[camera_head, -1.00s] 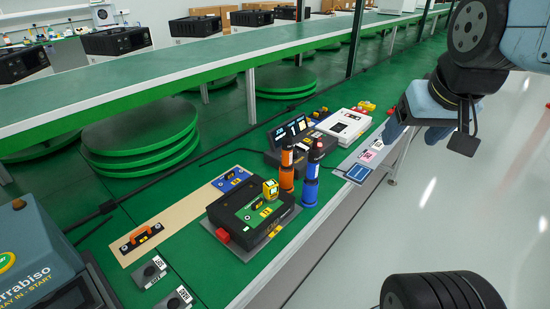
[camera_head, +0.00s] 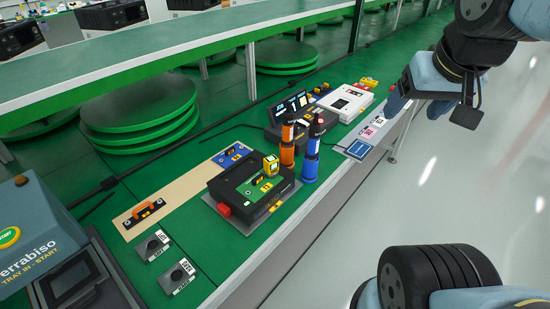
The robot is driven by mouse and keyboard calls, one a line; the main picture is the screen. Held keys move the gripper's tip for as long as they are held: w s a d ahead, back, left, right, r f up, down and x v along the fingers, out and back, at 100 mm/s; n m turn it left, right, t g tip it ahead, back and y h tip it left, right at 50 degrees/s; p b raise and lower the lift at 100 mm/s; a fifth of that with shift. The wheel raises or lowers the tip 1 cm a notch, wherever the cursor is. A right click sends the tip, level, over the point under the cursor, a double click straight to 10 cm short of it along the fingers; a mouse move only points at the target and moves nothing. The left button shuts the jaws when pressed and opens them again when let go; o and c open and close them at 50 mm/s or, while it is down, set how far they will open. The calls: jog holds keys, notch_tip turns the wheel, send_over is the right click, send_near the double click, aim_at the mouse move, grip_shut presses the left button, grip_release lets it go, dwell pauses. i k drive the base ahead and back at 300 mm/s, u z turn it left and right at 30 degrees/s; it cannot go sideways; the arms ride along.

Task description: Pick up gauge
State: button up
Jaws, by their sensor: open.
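No item is plainly marked as the gauge. A small yellow block-like device (camera_head: 271,165) stands upright on the black case with a green top (camera_head: 246,189), on the green bench, and may be it. An orange-and-black handled tool (camera_head: 144,211) lies on the tan board at left, and a smaller dark piece lies on the board's blue patch. My gripper (camera_head: 398,100) is at the upper right, well right of the case, beyond the bench's front edge. It is apart from everything on the bench, and nothing shows in it. Its fingers are partly hidden.
An orange cylinder (camera_head: 287,146) and a blue cylinder (camera_head: 311,150) stand upright just right of the case. A white box (camera_head: 342,103) and a dark console (camera_head: 290,107) are behind. The floor (camera_head: 470,180) at right is clear.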

aim_at(270, 163)
jog(key=u, duration=0.55)
jog(key=k, duration=1.55)
jog(key=z, duration=0.65)
jog(key=i, duration=1)
jog(key=u, duration=0.05)
